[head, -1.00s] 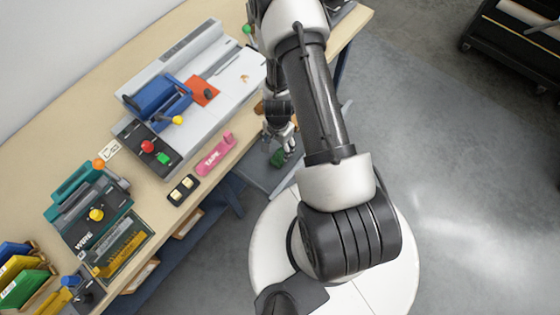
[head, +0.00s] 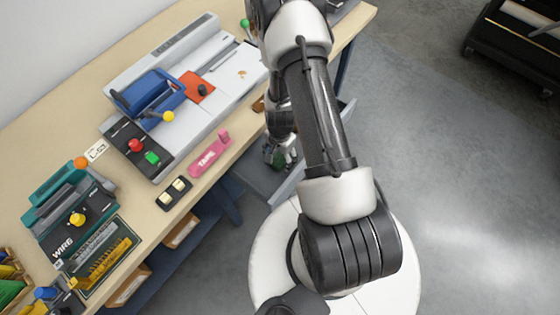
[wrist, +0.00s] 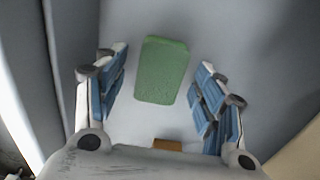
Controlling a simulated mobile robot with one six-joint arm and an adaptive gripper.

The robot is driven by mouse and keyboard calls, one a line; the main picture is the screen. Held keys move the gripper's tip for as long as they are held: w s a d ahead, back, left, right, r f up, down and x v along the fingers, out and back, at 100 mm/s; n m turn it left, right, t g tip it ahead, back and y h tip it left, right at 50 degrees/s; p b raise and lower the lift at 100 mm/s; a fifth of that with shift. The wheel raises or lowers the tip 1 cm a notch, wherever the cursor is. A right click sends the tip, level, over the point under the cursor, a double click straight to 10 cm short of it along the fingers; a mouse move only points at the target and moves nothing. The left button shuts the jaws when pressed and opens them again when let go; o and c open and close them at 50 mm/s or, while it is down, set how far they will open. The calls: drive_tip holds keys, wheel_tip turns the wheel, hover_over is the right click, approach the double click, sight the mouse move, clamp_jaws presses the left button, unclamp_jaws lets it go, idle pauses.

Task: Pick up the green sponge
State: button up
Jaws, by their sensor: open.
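The green sponge (wrist: 161,70) lies flat on the grey floor of an open drawer (head: 258,178) below the workbench's front edge. In the wrist view it shows between and just beyond the fingertips of my gripper (wrist: 160,85). The blue-padded fingers stand apart on its left and right, and nothing is between them that I can see held. In the head view my gripper (head: 280,155) points down into the drawer, and only a little green shows beside it.
Drawer walls rise close on the left (wrist: 70,30) and right. A brown block (wrist: 180,145) shows near the gripper's palm. Open floor lies right.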

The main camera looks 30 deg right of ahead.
sight(280, 158)
drive_tip(key=shift+r, duration=0.1)
drive_tip(key=shift+c, duration=0.5)
drive_tip(key=c, duration=0.6)
drive_tip(key=shift+c, duration=0.3)
wheel_tip(280, 158, up, 20)
drive_tip(key=p, duration=2)
